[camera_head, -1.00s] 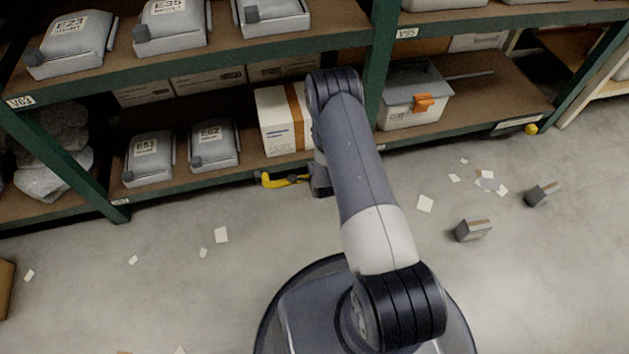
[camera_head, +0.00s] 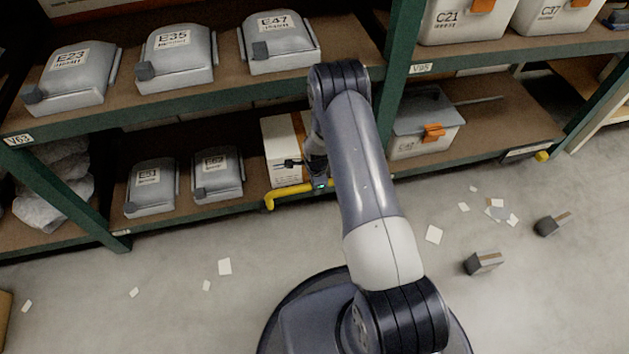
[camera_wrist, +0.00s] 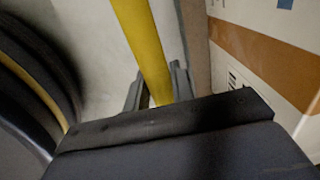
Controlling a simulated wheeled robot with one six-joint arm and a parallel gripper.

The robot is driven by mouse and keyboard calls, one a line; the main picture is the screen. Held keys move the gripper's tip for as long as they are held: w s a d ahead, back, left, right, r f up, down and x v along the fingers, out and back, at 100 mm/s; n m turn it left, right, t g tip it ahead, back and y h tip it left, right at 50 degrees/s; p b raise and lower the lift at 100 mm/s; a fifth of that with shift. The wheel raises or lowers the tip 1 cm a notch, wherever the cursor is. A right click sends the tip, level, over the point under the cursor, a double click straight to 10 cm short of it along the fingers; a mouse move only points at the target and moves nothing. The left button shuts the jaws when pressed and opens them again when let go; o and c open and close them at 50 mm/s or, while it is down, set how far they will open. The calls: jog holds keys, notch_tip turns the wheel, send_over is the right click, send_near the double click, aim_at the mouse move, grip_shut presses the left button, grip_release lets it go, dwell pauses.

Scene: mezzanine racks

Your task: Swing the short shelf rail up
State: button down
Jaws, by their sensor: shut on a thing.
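The short shelf rail (camera_head: 292,191) is a yellow bar with a bent left end. It lies along the front edge of the lower shelf (camera_head: 233,209), in front of a white carton with a brown band (camera_head: 282,150). My gripper (camera_head: 320,184) is shut on the rail near its right part. In the wrist view the yellow rail (camera_wrist: 143,45) runs down between the two fingers (camera_wrist: 158,88). The carton (camera_wrist: 262,55) stands close to the right there. My arm hides the rail's right end in the head view.
Grey bags (camera_head: 149,187) lie on the lower shelf at left. A lidded bin with an orange latch (camera_head: 423,125) stands right of my arm. A green upright (camera_head: 399,60) rises behind the arm. Small boxes (camera_head: 484,263) and paper scraps lie on the floor; the front left floor is mostly clear.

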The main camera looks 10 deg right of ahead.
jog(key=shift+w+r+b, duration=0.15)
jog(key=shift+w+b, duration=0.7)
jog(key=shift+w, duration=0.75)
jog(key=c, duration=1.3)
grip_release()
jog(key=shift+o, duration=0.2)
notch_tip(320, 180, up, 11)
jog(key=p, duration=0.3)
jog(key=shift+s, duration=0.45)
jog(key=shift+f, duration=0.2)
notch_tip(320, 180, down, 11)
jog(key=b, duration=0.2)
jog(key=shift+w+r+b, duration=0.15)
jog(key=shift+b, duration=0.2)
